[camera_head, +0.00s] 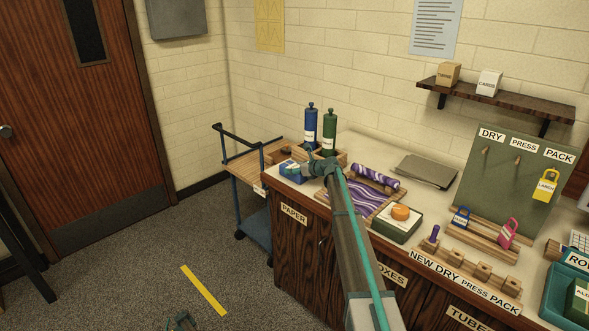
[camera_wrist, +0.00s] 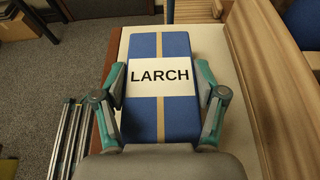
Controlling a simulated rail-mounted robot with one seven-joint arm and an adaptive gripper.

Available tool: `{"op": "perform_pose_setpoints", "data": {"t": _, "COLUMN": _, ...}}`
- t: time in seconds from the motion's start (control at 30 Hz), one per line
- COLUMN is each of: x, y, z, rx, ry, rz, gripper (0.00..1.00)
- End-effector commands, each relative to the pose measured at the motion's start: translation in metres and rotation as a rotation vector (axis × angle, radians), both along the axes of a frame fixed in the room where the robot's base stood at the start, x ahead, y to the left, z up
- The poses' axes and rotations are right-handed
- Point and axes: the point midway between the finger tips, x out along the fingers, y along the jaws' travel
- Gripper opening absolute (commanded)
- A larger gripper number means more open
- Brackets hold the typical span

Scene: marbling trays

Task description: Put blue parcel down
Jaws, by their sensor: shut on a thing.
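The blue parcel (camera_wrist: 172,115) has a tan stripe and a white label reading LARCH. It fills the middle of the wrist view, with my gripper's (camera_wrist: 160,80) teal fingers closed on its two sides. In the head view the parcel (camera_head: 291,177) is a small blue block at the counter's far left end, beside the PAPER sign. My gripper (camera_head: 300,167) reaches it from the right and hides part of it. The pale counter top (camera_wrist: 225,120) shows beneath the parcel; whether the two touch, I cannot tell.
Blue and green bottles (camera_head: 329,132) stand in a wooden rack just behind the parcel. A purple marbled tray (camera_head: 352,205) lies to the right, with a patterned roll (camera_head: 375,178) behind it. A wooden cart (camera_head: 246,160) stands left of the counter's edge.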

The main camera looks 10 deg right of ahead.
Motion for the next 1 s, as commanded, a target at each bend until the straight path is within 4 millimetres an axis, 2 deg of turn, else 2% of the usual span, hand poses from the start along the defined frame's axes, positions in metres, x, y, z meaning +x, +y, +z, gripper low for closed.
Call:
{"op": "perform_pose_setpoints", "data": {"t": 0.07, "x": 0.000, "y": 0.000, "z": -0.002, "rx": 0.001, "ry": 0.000, "rz": 0.000, "gripper": 0.21}}
{"op": "perform_pose_setpoints", "data": {"t": 0.1, "x": 0.000, "y": 0.000, "z": -0.003, "rx": 0.000, "ry": 0.000, "rz": 0.000, "gripper": 0.74}}
{"op": "perform_pose_setpoints", "data": {"t": 0.23, "x": 0.000, "y": 0.000, "z": -0.002, "rx": 0.000, "ry": 0.000, "rz": 0.000, "gripper": 0.95}}
{"op": "perform_pose_setpoints", "data": {"t": 0.67, "x": -0.001, "y": -0.001, "z": 0.001, "rx": 0.000, "ry": 0.000, "rz": 0.000, "gripper": 0.95}}
{"op": "perform_pose_setpoints", "data": {"t": 0.87, "x": -0.022, "y": -0.015, "z": 0.009, "rx": 0.000, "ry": 0.000, "rz": -0.001, "gripper": 0.95}}
{"op": "perform_pose_setpoints", "data": {"t": 1.0, "x": -0.043, "y": -0.030, "z": 0.020, "rx": -0.001, "ry": 0.000, "rz": -0.002, "gripper": 0.95}}
